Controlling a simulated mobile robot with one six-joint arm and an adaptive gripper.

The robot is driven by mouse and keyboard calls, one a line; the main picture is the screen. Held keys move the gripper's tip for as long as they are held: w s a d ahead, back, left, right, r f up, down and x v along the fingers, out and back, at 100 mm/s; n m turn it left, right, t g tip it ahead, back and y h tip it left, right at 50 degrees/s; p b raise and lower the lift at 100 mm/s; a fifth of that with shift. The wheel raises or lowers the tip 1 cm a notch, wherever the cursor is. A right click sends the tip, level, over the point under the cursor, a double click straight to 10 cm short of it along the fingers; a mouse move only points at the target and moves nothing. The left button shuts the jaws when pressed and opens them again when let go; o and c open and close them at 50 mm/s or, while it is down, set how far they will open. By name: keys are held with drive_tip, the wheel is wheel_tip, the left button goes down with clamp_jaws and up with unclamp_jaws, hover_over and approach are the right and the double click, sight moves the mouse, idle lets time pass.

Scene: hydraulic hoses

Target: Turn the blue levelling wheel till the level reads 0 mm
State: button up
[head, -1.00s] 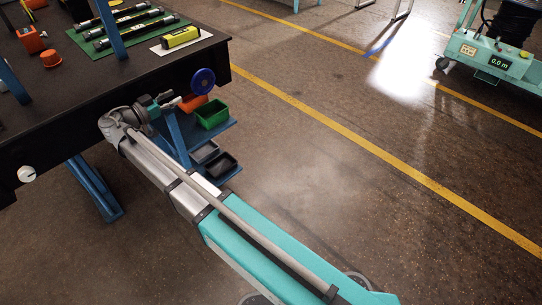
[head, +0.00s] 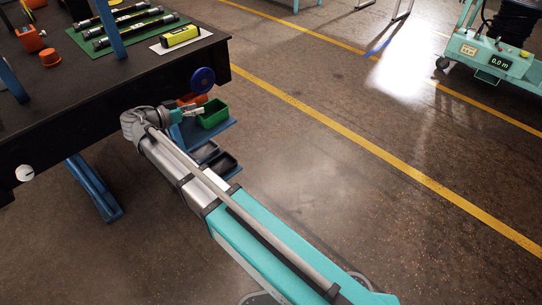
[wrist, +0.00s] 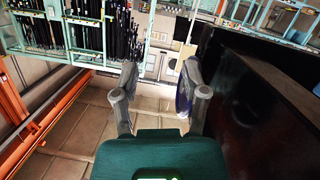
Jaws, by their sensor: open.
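The blue levelling wheel (head: 202,80) is on the end of the dark bench, below its right corner. A yellow-green level (head: 180,36) lies on a white sheet on the bench top; I cannot read its display. My gripper (head: 197,111) is just below the wheel in the head view, in front of the bench end. In the wrist view my gripper (wrist: 157,88) has its two fingers apart with nothing clearly held between them. The blue wheel (wrist: 183,98) shows edge-on beside the right finger, partly hidden by it. I cannot tell whether they touch.
A green bin (head: 213,114) and dark bins (head: 222,163) sit on a blue shelf under the bench end. Black hoses (head: 130,26) lie on a green mat on the bench. The floor to the right is clear up to a teal cart (head: 490,56).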

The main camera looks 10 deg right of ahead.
drive_tip(key=s+d+f+n+g+y+b, duration=0.1)
drive_tip(key=s+d+f+n+g+y, duration=0.2)
drive_tip(key=d+f, duration=0.4)
drive_tip(key=s+d+f+n+g+y+b, duration=0.1)
drive_tip(key=s+d+f+n+g+y, duration=0.2)
drive_tip(key=d, duration=1.2)
drive_tip(key=shift+s+f+g+y+b, duration=0.4)
drive_tip(key=shift+s+f+y, duration=0.6)
drive_tip(key=shift+s+f, duration=1.4)
drive_tip(key=shift+w+f, duration=0.2)
drive_tip(key=shift+w, duration=0.2)
